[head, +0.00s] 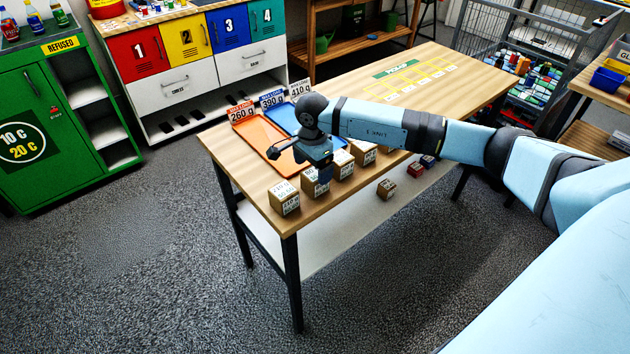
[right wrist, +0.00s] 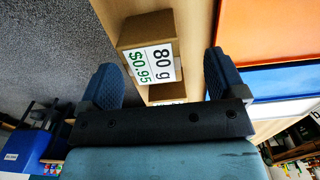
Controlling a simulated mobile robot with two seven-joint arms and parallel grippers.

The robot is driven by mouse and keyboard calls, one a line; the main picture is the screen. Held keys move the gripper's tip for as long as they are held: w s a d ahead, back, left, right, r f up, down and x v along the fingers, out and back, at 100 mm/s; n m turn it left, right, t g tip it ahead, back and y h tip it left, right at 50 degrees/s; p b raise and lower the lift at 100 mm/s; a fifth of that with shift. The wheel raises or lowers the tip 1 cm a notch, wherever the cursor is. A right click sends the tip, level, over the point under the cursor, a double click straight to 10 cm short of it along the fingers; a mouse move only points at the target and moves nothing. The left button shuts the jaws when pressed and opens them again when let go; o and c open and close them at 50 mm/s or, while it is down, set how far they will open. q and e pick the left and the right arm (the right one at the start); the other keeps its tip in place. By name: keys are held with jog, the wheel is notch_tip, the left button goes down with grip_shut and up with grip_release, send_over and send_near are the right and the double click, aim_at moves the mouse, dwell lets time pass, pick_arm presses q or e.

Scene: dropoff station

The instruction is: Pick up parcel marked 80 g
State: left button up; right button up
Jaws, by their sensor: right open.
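The parcel marked 80 g (head: 313,184) is a small brown box with a white label, near the front edge of the wooden table (head: 415,115). In the right wrist view the parcel (right wrist: 146,28) shows its label with 80 g and $0.95. My right gripper (head: 300,165) is just above and beside it, partly covering it in the head view. In the right wrist view its two fingers (right wrist: 162,75) are spread, with the parcel showing between and beyond them. I cannot tell whether either finger touches it. My left gripper is not in view.
A 210 g parcel (head: 284,199) stands close on the left, another parcel (head: 342,165) close on the right. Behind are an orange tray (head: 255,135) and a blue tray (head: 280,115) with weight signs. More small boxes (head: 386,189) lie on the lower shelf.

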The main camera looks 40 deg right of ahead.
aim_at(315, 174)
jog(key=f, duration=0.2)
jog(key=s+f, duration=0.1)
jog(key=f, duration=0.1)
jog(key=shift+f+p, duration=0.35)
jog(key=shift+p, duration=0.05)
jog(key=shift+w+d+f, duration=0.1)
jog(key=shift+f, duration=0.25)
jog(key=c, duration=1)
jog(key=shift+r, duration=0.1)
